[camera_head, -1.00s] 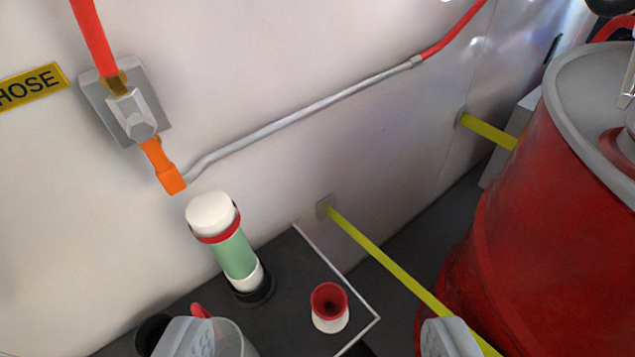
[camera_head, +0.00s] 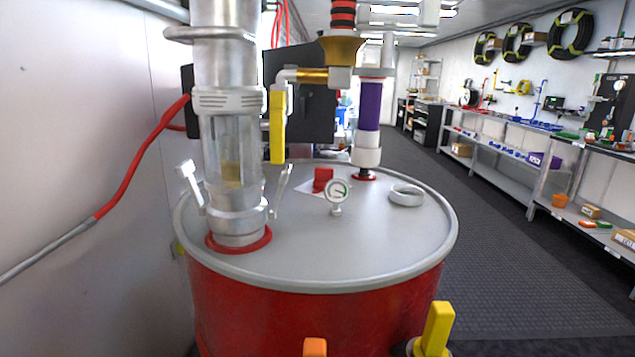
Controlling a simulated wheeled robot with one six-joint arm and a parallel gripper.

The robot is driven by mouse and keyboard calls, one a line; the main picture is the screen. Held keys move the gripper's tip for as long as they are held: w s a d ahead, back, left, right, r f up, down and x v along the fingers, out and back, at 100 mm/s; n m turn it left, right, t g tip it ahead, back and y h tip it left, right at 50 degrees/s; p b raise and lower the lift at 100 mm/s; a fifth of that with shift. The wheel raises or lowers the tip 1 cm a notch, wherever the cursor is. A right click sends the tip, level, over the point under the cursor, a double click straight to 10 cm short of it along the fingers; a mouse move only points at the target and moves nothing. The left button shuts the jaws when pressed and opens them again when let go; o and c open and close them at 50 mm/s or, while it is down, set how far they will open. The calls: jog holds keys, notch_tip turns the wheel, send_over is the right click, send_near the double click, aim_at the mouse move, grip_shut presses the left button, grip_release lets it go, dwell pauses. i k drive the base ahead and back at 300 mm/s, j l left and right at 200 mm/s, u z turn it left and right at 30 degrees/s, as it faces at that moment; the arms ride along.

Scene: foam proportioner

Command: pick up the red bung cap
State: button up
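A small red piece that looks like the red bung cap (camera_head: 323,178) sits on a white patch on the grey drum lid (camera_head: 310,255), toward the back. It stands behind and slightly left of a small round gauge (camera_head: 337,192). A grey ring (camera_head: 406,195) lies to the right on the lid. My gripper is not in view, so its position relative to the cap does not show.
A clear-and-metal column (camera_head: 232,150) with raised levers stands on the lid's left. A purple tube (camera_head: 369,115) and yellow handle (camera_head: 277,127) stand behind. Orange (camera_head: 315,347) and yellow (camera_head: 437,328) handles show in front. Open floor (camera_head: 500,255) lies right.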

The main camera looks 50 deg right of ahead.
aim_at(323, 176)
jog(key=z, duration=1.6)
jog(key=i+l+z, duration=0.25)
jog(key=l, duration=0.2)
jog(key=l+z, duration=0.3)
jog(key=l, duration=0.15)
jog(key=i+l+z, duration=0.45)
jog(key=i, duration=0.25)
jog(key=i+l+z, duration=0.2)
jog(key=i+l, duration=0.15)
jog(key=i+u, duration=0.75)
jog(key=i+l+u, duration=0.25)
jog(key=u, duration=0.15)
jog(key=i+j+u, duration=0.1)
jog(key=u, duration=0.35)
jog(key=i+u, duration=0.15)
jog(key=u, duration=0.3)
jog(key=i+u, duration=0.15)
jog(key=u, duration=0.3)
jog(key=i+l+u, duration=0.1)
jog(key=u, duration=0.4)
jog(key=i+j+u, duration=0.1)
jog(key=i+u, duration=0.55)
jog(key=k+j, duration=0.05)
jog(key=k, duration=0.05)
